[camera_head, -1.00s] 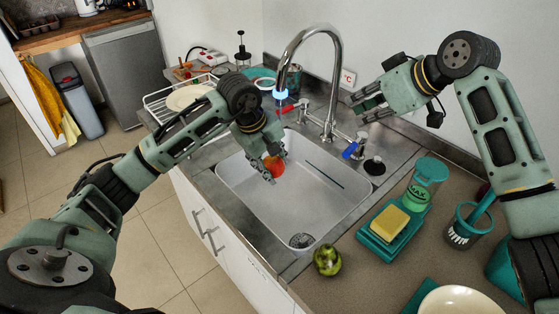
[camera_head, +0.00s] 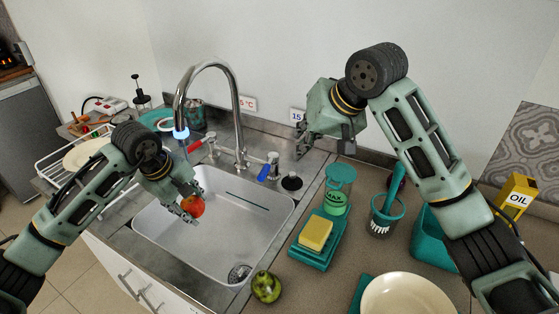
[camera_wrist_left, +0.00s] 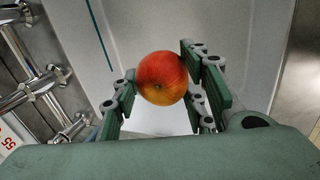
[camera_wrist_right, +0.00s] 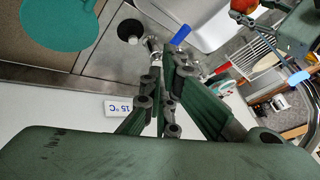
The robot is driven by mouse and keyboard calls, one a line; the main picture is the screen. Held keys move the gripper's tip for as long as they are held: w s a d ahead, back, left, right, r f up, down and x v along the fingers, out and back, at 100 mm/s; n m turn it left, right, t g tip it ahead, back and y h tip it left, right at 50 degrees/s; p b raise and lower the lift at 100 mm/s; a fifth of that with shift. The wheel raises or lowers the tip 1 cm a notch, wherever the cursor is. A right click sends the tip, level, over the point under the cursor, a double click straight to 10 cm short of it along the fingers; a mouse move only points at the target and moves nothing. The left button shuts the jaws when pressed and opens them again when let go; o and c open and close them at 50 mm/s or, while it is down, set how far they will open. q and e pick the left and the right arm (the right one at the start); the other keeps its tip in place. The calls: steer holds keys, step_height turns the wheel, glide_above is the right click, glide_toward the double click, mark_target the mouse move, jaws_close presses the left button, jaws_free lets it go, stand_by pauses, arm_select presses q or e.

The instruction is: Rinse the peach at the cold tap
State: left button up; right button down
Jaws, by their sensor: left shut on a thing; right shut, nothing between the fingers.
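A red-orange peach (camera_head: 196,208) is between the fingers of my left gripper (camera_head: 187,205), held over the sink basin (camera_head: 262,222). It also shows in the left wrist view (camera_wrist_left: 162,78). The tap spout (camera_head: 181,134), with a glowing blue ring, is above and slightly left of the peach; I see no water stream. The blue lever (camera_head: 264,173) stands at the right behind the basin, near a partly hidden 15 °C sign (camera_head: 297,115). My right gripper (camera_head: 302,146) is shut and empty, above and right of the blue lever, apart from it. The right wrist view also shows the blue lever (camera_wrist_right: 181,36).
A red lever (camera_head: 196,146) stands left of the blue one, by a 55 °C sign (camera_head: 247,103). A dark green fruit (camera_head: 266,287), a yellow sponge (camera_head: 316,233), a soap bottle (camera_head: 337,190) and a brush cup (camera_head: 386,214) stand right of the basin. A dish rack (camera_head: 60,165) is left.

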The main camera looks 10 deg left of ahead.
steer(key=d+m, duration=0.2)
steer(key=m, duration=0.1)
glide_toward(268, 167)
step_height(268, 167, down, 4)
steer(key=w+d, duration=0.3)
steer(key=shift+h, duration=0.3)
steer(key=a, duration=0.2)
steer(key=a+f, duration=0.1)
steer(key=a, duration=0.1)
steer(key=shift+a+f, duration=0.15)
steer(key=shift+f, duration=0.05)
